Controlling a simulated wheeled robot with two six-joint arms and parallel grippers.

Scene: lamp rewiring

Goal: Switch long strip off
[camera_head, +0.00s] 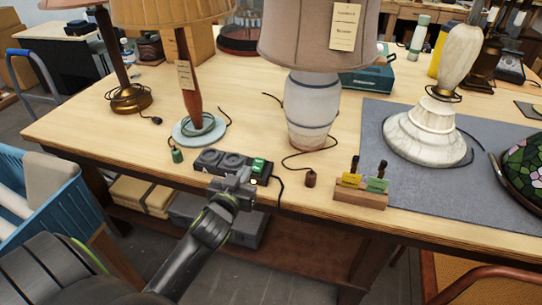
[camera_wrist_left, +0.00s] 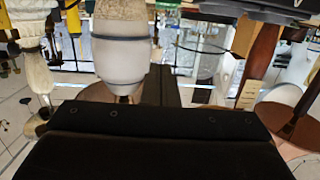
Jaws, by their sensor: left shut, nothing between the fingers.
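A dark power strip (camera_head: 222,160) lies near the front edge of the wooden workbench, with round sockets along its top and a bright green part (camera_head: 259,165) at its right end. I cannot tell which way its switch is set. My left gripper (camera_head: 240,180) is shut and empty. It is at the strip's front right side, close to the green part and covering some of the strip's near edge. Whether it touches the strip is not clear. In the left wrist view the dark gripper body fills the lower part and the strip is not seen. My right gripper is not in view.
A white-blue vase lamp (camera_head: 312,110) stands behind the strip, with a brown plug (camera_head: 310,179) in front of it. A red-stemmed lamp (camera_head: 190,80) and a green plug (camera_head: 177,155) are left. A wooden block (camera_head: 360,198) with yellow and green tags stands right, beside a grey mat (camera_head: 400,190).

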